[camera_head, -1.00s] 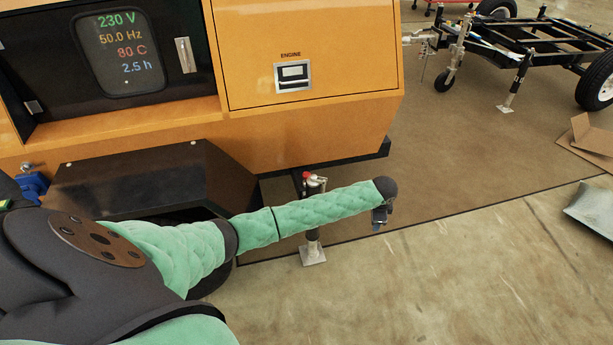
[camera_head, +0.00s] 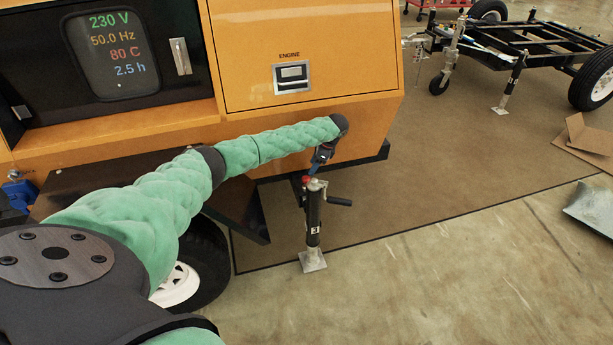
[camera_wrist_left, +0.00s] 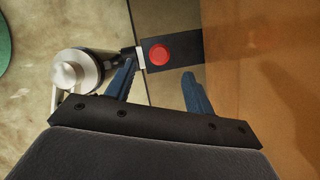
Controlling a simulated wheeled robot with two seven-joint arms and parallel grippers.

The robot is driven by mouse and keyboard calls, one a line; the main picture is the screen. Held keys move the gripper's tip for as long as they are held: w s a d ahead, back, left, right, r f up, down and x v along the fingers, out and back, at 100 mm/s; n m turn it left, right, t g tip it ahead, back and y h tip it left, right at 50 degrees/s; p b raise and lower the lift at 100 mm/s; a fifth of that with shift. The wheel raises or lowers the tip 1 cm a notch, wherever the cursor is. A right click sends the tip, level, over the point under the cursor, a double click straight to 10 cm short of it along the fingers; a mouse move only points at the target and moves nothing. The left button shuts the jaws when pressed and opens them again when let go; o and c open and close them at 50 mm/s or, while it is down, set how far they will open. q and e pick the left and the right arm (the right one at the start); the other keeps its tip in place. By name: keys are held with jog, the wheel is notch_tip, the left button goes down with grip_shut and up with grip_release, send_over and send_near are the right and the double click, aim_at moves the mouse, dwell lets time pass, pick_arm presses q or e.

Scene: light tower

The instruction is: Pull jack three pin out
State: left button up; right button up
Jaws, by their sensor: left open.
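The jack (camera_head: 313,222) stands upright by the orange machine's near corner, with its foot plate on the floor and a small, unreadable label on its post. Its red pin head (camera_head: 306,180) shows near the top, just below my left gripper (camera_head: 317,167). In the left wrist view, the round red pin head (camera_wrist_left: 159,54) lies between and slightly beyond the two blue fingertips of my open left gripper (camera_wrist_left: 160,70). The jack's metal top (camera_wrist_left: 78,72) is left of the fingers. I cannot tell the exact height gap to the pin. My right gripper is not in view.
The orange machine body (camera_head: 350,105) is close above and behind the gripper. The jack's crank handle (camera_head: 340,201) sticks out to the right. A wheel (camera_head: 205,262) is at the left.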

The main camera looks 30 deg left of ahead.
aim_at(306, 177)
pick_arm(q)
jog(key=shift+x, duration=3.45)
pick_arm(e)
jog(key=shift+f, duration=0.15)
